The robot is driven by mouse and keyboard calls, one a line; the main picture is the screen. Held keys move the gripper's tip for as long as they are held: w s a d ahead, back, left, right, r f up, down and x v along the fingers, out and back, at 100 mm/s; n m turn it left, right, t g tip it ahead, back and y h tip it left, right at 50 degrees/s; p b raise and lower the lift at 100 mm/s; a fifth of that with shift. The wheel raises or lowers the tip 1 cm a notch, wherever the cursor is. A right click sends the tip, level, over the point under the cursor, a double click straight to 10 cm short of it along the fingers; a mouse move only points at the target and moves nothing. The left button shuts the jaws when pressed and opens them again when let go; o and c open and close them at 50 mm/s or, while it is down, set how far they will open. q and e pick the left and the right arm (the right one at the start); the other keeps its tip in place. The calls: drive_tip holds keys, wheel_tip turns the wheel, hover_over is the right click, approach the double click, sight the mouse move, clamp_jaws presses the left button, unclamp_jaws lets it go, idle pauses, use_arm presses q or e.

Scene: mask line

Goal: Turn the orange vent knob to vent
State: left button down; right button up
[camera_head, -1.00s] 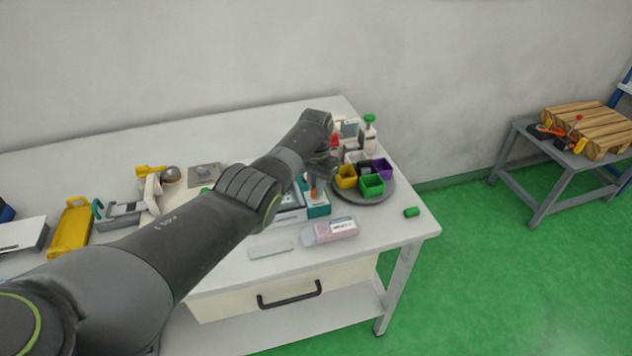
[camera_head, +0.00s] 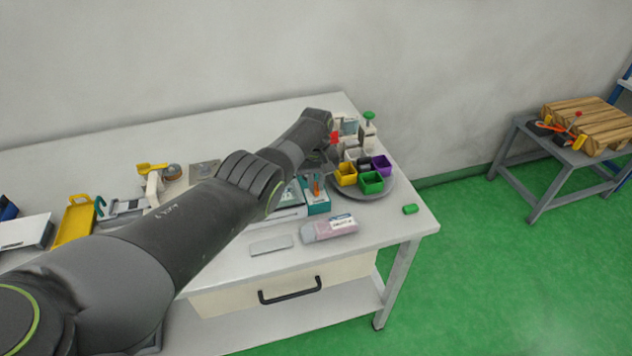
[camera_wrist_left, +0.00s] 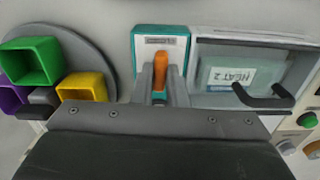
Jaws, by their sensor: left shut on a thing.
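The orange vent knob (camera_wrist_left: 161,66) is a narrow handle on a teal and white box (camera_wrist_left: 177,42) with a small, unreadable label. In the left wrist view the knob stands upright in the picture, between the two fingers of my left gripper (camera_wrist_left: 160,88). The gripper is shut on it. In the head view the orange knob (camera_head: 317,183) shows small in front of the teal box (camera_head: 319,205), below my left wrist. My left fingertips are hard to make out there. My right gripper is in neither view.
A pink packet (camera_head: 328,229) and grey plate (camera_head: 271,245) lie in front.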

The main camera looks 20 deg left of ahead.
sight(316, 185)
use_arm(q)
drive_tip(key=shift+w+r+n, duration=0.1)
drive_tip(key=shift+n, duration=0.3)
drive_tip(key=c, duration=1.4)
unclamp_jaws()
drive_tip(key=shift+c, duration=0.2)
drive_tip(key=shift+r+p, duration=0.45)
drive_tip(key=shift+r, duration=0.1)
wheel_tip(316, 185, up, 5)
drive_tip(key=shift+r+p, duration=0.15)
drive_tip(key=shift+p, duration=0.7)
wheel_tip(316, 185, up, 11)
drive_tip(key=b, duration=0.1)
drive_tip(key=shift+b, duration=0.4)
